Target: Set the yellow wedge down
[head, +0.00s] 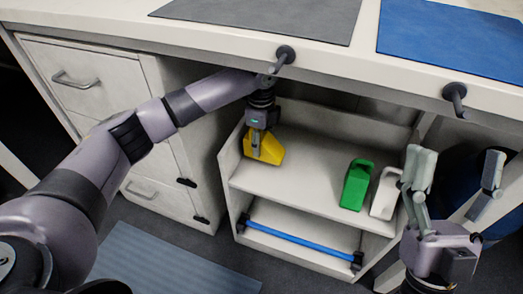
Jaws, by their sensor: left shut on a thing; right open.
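The yellow wedge (269,151) is at the left end of the upper shelf of a white shelf unit (290,188) under the counter. My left gripper (255,148) points down and is shut on the wedge. Its fingers cover part of the wedge. I cannot tell whether the wedge's underside touches the shelf. My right gripper (455,195) is open and empty at the lower right, in front of the unit's right side.
A green wedge-like block (355,187) and a white one (385,194) stand at the shelf's right. A blue bar (300,245) lies below. The counter edge (360,82) with dark knobs (285,54) overhangs the shelf. The upper shelf's middle is clear.

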